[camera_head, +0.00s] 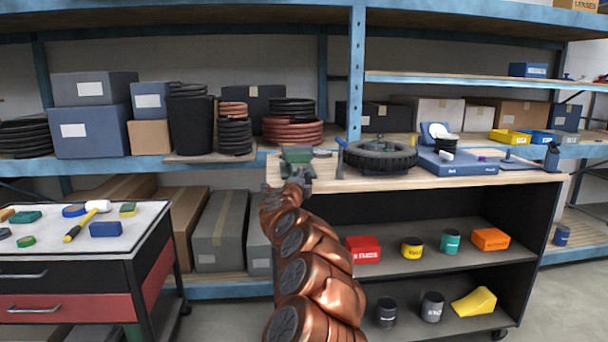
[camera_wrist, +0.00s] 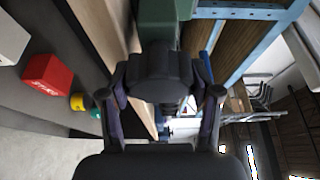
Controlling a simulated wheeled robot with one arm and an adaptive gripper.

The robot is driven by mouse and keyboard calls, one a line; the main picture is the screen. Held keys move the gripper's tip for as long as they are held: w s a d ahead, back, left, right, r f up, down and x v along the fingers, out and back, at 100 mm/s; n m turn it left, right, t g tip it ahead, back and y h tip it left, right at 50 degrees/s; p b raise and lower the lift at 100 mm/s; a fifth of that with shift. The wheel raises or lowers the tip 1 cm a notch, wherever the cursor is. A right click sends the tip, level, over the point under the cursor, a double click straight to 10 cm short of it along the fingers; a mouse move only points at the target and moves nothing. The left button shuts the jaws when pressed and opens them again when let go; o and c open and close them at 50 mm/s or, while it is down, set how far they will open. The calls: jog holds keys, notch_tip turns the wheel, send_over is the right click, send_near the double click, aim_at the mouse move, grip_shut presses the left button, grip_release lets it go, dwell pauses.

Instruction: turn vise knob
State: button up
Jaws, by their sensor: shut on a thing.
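A green vise (camera_head: 297,153) stands at the left end of the wooden bench top. Its green body (camera_wrist: 165,12) also shows at the top of the wrist view. A dark, ridged vise knob (camera_wrist: 160,72) sits in front of that body, in the middle of the wrist view. My gripper (camera_wrist: 163,84) has one finger on each side of the knob and is shut on it. In the head view my gripper (camera_head: 292,176) is at the vise, and my copper-coloured arm hides the knob.
A tyre (camera_head: 380,156) and a blue case (camera_head: 457,165) lie on the bench top (camera_head: 335,182) right of the vise. A red box (camera_head: 362,249) and several cans stand on shelves below. A tool cart (camera_head: 80,240) stands at left, with floor between.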

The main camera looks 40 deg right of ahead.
jog(key=shift+s+d+m+y+p, duration=0.1)
jog(key=shift+m+y+p, duration=0.2)
jog(key=shift+m+p, duration=0.5)
jog(key=shift+f, duration=0.1)
jog(key=o, duration=1.1)
jog(key=shift+o, duration=0.2)
jog(key=v, duration=1.2)
